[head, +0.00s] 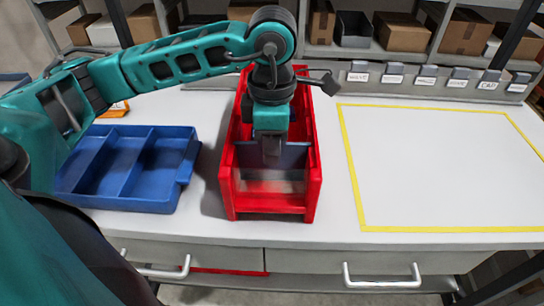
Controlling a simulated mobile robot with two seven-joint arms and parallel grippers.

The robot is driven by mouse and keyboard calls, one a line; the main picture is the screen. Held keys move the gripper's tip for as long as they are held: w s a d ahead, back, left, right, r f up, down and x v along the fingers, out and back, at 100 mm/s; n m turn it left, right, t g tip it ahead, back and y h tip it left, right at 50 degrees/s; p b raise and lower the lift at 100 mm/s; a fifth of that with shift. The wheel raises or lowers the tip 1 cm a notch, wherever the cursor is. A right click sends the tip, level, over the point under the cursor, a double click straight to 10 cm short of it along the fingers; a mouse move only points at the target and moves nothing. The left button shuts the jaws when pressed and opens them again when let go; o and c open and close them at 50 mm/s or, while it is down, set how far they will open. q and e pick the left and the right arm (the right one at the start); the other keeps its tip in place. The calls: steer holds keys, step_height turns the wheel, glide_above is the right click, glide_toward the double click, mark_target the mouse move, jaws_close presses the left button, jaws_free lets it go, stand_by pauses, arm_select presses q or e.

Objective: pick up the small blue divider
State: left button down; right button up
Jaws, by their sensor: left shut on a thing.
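The small blue divider (294,156) is a dark blue upright panel across the inside of the red bin (270,203), toward its near end. My left gripper (271,148) points down into the bin and is shut on the divider's upper edge at its middle. I cannot tell whether the divider touches the bin's floor or sits in slots. My arm hides much of the bin's far part. My right gripper is not in view.
A blue compartment tray (128,172) stands left of the bin, with an orange item (116,109) behind it. A yellow-outlined area (430,228) on the right is empty. A grey dispenser row (425,84) with labels runs along the back, before shelves with boxes.

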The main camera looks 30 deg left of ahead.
arm_select(q)
steer(key=shift+r, duration=0.1)
stand_by(0.3)
step_height(320, 180, up, 20)
steer(key=p, duration=0.2)
steer(key=shift+p, duration=0.35)
steer(key=shift+w+f, duration=0.1)
steer(key=shift+f, duration=0.1)
stand_by(0.5)
